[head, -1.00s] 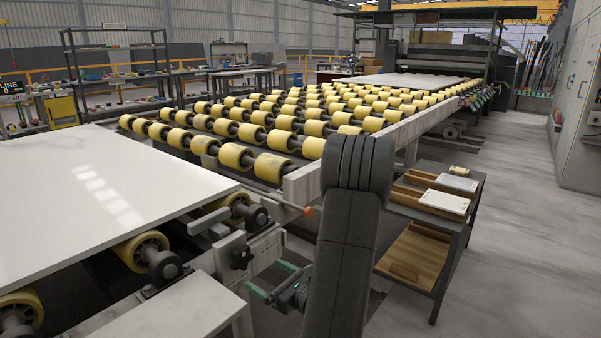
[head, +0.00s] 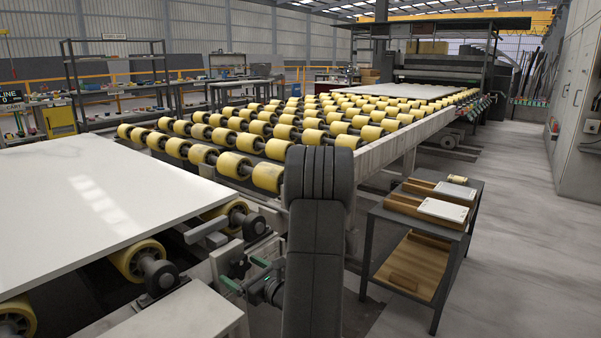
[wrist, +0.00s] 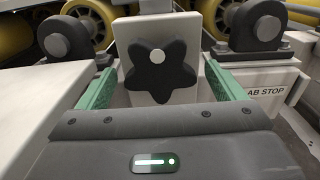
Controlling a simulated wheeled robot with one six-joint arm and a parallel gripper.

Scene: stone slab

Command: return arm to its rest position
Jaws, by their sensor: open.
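My gripper (head: 244,272) is low in the head view, left of my dark arm, beside the metal frame at the slab's corner. In the wrist view, my gripper's two green fingers (wrist: 160,72) are spread wide apart with nothing held between them. A black star-shaped knob (wrist: 160,84) with a pale centre sits on a grey block straight ahead, framed between the fingers. The knob also shows in the head view (head: 238,264), close to the fingertips. I cannot tell whether any finger touches the block.
A white stone slab (head: 80,205) lies on rollers at left. A roller conveyor (head: 395,140) runs behind my arm. A plate reading "AB STOP" (wrist: 266,91) is right of the knob. A small cart (head: 464,240) with trays stands at right, with open floor beyond.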

